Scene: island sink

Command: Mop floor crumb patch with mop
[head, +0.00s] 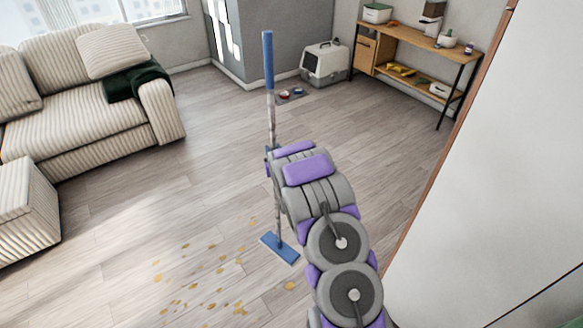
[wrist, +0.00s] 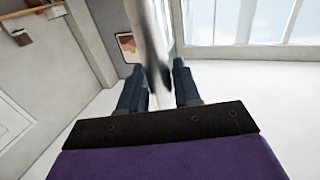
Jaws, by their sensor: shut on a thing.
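The mop (head: 279,248) stands nearly upright, with a blue handle top, a pale pole and a flat blue head at or just above the floor; I cannot tell if it touches. My gripper (wrist: 158,82) is shut on the mop pole (wrist: 146,35), which passes between the dark fingers in the wrist view. In the head view my arm mostly hides the gripper (head: 270,158), which is partway up the pole. The crumb patch (head: 205,282), scattered yellow-brown bits, lies on the wood floor left of and nearer than the mop head. A few crumbs lie close to the head.
A striped cream sofa (head: 78,115) with a dark green blanket stands at left, a matching ottoman (head: 25,212) in front. A pet carrier (head: 325,63), bowls (head: 290,94) and a wooden shelf (head: 413,52) are at the back. A white wall surface (head: 490,170) borders the right. The middle floor is open.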

